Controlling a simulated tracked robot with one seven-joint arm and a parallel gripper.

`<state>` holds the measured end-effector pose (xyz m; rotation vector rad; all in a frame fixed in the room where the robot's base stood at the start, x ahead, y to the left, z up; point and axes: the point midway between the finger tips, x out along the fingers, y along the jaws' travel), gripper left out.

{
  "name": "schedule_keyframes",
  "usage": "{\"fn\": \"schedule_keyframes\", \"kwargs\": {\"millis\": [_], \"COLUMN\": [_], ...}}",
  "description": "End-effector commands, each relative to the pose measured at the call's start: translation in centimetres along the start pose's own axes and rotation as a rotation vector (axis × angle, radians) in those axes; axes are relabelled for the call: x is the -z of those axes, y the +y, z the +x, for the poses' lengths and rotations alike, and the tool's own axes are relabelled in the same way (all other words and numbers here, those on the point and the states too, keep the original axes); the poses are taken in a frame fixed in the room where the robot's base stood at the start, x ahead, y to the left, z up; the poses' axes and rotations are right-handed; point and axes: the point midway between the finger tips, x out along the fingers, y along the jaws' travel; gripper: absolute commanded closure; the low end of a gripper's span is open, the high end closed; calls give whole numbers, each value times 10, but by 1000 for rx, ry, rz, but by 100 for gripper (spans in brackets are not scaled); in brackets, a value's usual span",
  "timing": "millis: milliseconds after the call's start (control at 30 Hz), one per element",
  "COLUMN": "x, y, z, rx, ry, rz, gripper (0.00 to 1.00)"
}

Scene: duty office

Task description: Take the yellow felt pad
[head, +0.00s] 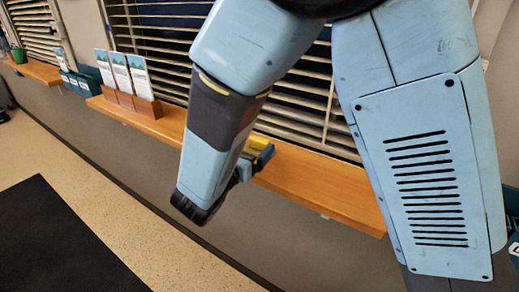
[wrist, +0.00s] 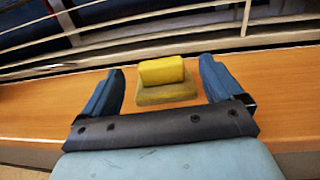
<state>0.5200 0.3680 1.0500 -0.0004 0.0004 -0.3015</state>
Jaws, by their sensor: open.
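The yellow felt pad (wrist: 165,94) lies on the wooden sill, in the middle of the wrist view. It shows as a bright yellow block on top of a wider, duller yellow base. In the head view a bit of the yellow pad (head: 258,142) shows past my forearm; the rest is hidden. My gripper (wrist: 161,68) is open, with one blue finger to the left of the pad and one to the right. There is a gap on both sides, and nothing is held. In the head view my gripper (head: 258,162) is partly hidden by the arm.
The wooden sill (head: 318,185) runs under window blinds (head: 308,100), which stand close behind the pad. Leaflet holders (head: 130,101) stand on the sill's left part. Farther left is another sill (head: 38,71) with a green pot (head: 18,55). A dark mat (head: 50,240) lies on the floor.

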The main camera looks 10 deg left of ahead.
Motion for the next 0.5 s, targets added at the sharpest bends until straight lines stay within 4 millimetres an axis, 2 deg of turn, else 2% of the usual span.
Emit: {"fn": "schedule_keyframes", "kwargs": {"millis": [333, 500], "x": [1, 4], "y": [0, 0], "z": [20, 42], "rx": [3, 4], "ry": [0, 0], "rz": [0, 0], "gripper": [6, 6]}}
